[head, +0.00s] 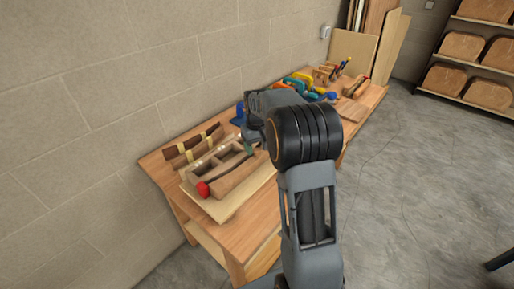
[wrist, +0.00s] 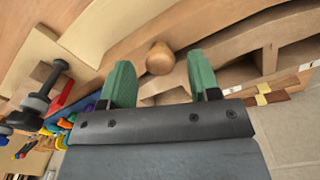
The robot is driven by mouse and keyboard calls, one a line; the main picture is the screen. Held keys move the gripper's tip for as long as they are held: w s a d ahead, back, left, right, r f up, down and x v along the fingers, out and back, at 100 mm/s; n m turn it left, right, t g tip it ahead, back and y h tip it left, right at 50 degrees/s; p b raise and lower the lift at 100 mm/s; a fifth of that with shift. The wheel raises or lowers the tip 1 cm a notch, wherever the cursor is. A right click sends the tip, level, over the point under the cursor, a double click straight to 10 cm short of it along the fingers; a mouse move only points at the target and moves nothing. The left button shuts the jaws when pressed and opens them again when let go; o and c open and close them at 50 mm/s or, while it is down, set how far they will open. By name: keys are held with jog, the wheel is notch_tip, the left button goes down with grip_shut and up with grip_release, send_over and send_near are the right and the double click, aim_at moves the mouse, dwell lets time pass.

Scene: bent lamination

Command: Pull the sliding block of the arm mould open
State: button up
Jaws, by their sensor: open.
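The wooden arm mould (head: 205,164) lies on a pale board on the workbench, with open pockets along its back. Its front block (head: 236,178), which looks like the sliding block, has a dark curved edge. In the wrist view the mould's body (wrist: 232,52) is at the right. A round wooden knob (wrist: 160,58) stands on the block beside it. My gripper (wrist: 159,66) is open, with one green finger on each side of the knob in the picture. I see no contact, and cannot tell the depth. In the head view my gripper (head: 249,148) is over the mould, partly hidden by my arm.
A red ball (head: 203,189) is at the mould's near end. Dark strips with pale blocks (head: 190,148) lie behind it by the wall. Blue, yellow and orange tools (head: 300,83) crowd the bench's far part. Shelves (head: 470,50) stand far right.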

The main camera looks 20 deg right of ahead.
jog(key=shift+f, duration=0.4)
jog(key=shift+c, duration=0.4)
grip_shut()
